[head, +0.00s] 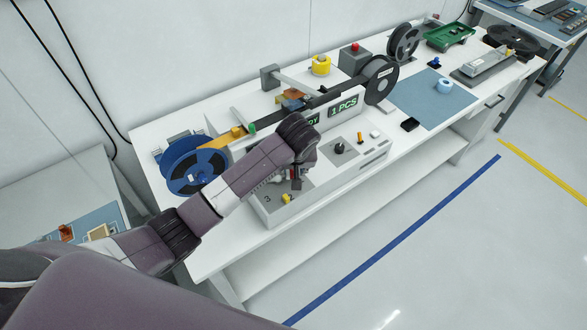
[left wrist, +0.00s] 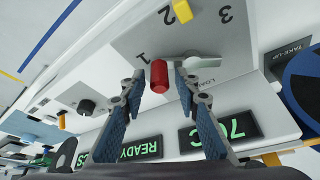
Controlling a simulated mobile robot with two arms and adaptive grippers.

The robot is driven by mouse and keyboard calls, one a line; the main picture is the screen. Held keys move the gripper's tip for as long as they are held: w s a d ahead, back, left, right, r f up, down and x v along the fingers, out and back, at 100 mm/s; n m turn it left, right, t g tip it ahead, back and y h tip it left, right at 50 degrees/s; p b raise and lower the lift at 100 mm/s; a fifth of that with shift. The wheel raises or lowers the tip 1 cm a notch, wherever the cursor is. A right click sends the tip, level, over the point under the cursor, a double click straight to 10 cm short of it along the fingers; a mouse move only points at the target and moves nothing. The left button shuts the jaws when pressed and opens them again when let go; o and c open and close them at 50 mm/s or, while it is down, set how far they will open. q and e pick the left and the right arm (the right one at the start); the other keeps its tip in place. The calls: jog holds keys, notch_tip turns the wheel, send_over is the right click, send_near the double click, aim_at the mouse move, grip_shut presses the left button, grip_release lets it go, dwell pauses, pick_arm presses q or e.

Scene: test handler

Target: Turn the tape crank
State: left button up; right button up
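The tape crank shows in the left wrist view as a light grey arm (left wrist: 202,63) with a red cylindrical handle (left wrist: 159,76), near the mark 1 on the panel. The marks 2 and 3 and the word LOAD are printed around it. My left gripper (left wrist: 160,88) has its blue-padded fingers apart, one on each side of the red handle. Narrow gaps seem to show between the handle and the fingertips. In the head view my left gripper (head: 290,181) is low over the panel at the machine's front, and my arm hides most of the crank. My right gripper is in neither view.
A yellow piece (left wrist: 182,10) sits on the panel near 2 and 3. The machine has a black knob (head: 339,147), an orange lever (head: 360,137) and lit green displays (head: 344,106). A blue reel (head: 194,174) stands left and a dark reel (head: 380,80) right.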

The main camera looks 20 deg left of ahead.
pick_arm(q)
grip_shut()
jog(key=m, duration=0.1)
jog(key=s+m+h, duration=0.1)
jog(key=shift+d+m, duration=0.1)
jog(key=shift+m, duration=0.2)
jog(key=m, duration=0.1)
jog(key=s+m+h, duration=0.1)
jog(key=m, duration=0.1)
jog(key=shift+s+m+t, duration=0.15)
jog(key=shift+m+t, duration=0.15)
jog(key=m, duration=0.1)
jog(key=s+m+h, duration=0.1)
jog(key=m, duration=0.1)
jog(key=s+m+h, duration=0.1)
jog(key=m, duration=0.1)
jog(key=shift+a+g, duration=0.4)
jog(key=shift+r+m, duration=0.1)
jog(key=shift+m, duration=0.3)
jog(key=shift+o, duration=1.3)
grip_release()
